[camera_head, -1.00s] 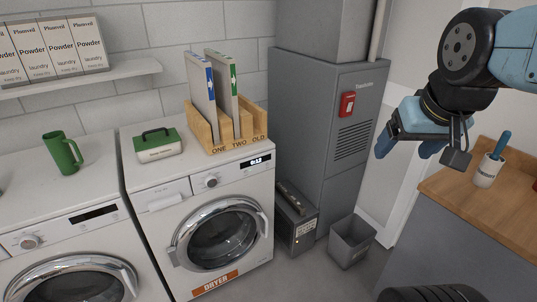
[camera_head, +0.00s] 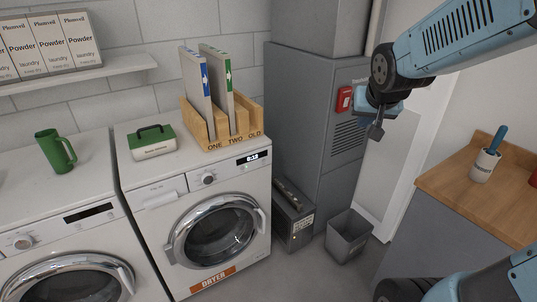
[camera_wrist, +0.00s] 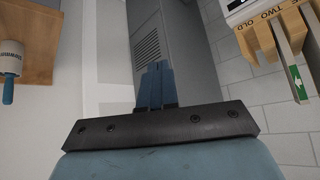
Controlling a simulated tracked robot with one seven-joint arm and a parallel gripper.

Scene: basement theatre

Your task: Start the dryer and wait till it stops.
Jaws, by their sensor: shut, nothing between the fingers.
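The dryer (camera_head: 205,196) is a white front-loader with a round chrome-rimmed door (camera_head: 214,232), an orange DRYER label (camera_head: 212,279) and a dial (camera_head: 208,178). Its door looks closed. Its small display (camera_head: 248,158) is lit and seems to read 0:12. My gripper (camera_head: 391,108) is up at the right, in front of the grey cabinet and well apart from the dryer. In the wrist view my gripper (camera_wrist: 156,72) shows its blue fingers together, with nothing between them.
A wooden rack (camera_head: 226,142) with two upright boards and a green-topped box (camera_head: 152,143) stand on the dryer. A second machine (camera_head: 60,220) is at left. A grey cabinet (camera_head: 318,160), dark case (camera_head: 292,218) and bin (camera_head: 348,236) stand right of the dryer. A wooden counter (camera_head: 465,200) is at right.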

